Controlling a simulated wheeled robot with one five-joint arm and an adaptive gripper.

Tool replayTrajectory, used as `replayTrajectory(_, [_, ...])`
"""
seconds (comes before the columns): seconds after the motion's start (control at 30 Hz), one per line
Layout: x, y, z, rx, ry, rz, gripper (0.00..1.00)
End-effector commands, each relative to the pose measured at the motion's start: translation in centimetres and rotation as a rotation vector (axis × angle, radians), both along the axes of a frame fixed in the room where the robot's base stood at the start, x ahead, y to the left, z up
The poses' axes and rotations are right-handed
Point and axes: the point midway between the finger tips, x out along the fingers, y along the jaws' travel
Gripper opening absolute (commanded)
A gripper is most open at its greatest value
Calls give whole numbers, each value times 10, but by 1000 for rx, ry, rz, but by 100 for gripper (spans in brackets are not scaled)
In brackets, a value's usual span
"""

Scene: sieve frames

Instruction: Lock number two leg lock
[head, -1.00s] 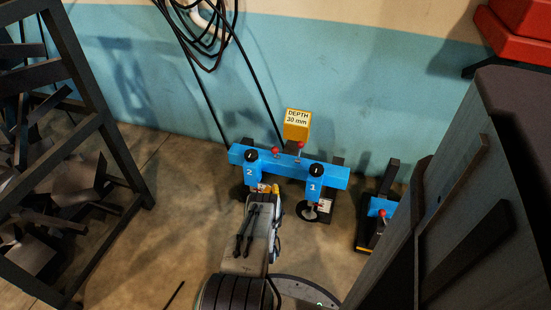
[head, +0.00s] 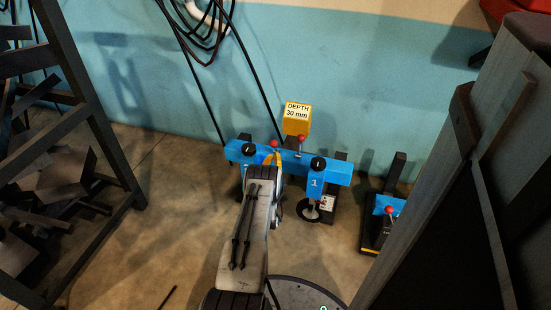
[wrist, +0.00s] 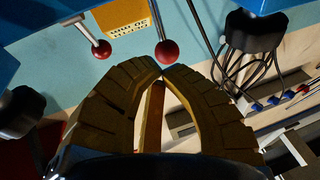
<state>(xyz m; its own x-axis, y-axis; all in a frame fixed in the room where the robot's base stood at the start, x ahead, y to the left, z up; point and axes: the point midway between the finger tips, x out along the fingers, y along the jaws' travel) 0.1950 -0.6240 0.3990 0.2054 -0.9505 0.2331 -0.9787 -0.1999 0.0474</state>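The blue beam (head: 339,172) has leg 1 (head: 316,183) on its right and leg 2 (head: 249,152) on its left, each with a black top knob. My arm hides most of leg 2. The red-balled lock lever of leg 2 (head: 274,143) stands at the beam; its red ball also shows in the wrist view (wrist: 167,53). The other red-balled lever (head: 299,138) stands to its right. My gripper (head: 277,158) is beside leg 2. In the wrist view its yellow fingers (wrist: 161,67) meet at the tips, just below the ball. Contact cannot be told.
A yellow depth block (head: 297,119) reading 30 mm stands behind the beam. A smaller blue stand with a red ball (head: 389,210) is to the right. A dark rack (head: 118,200) stands left, a grey cabinet right. Black cables hang on the wall.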

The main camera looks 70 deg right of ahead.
Motion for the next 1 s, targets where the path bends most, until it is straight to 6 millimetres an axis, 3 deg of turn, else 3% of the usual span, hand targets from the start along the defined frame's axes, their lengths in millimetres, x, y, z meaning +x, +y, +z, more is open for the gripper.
replayTrajectory(0.4, [5,-24,3,-2,0,0,0])
replayTrajectory(1.0, [6,-30,8,0,0,0,0])
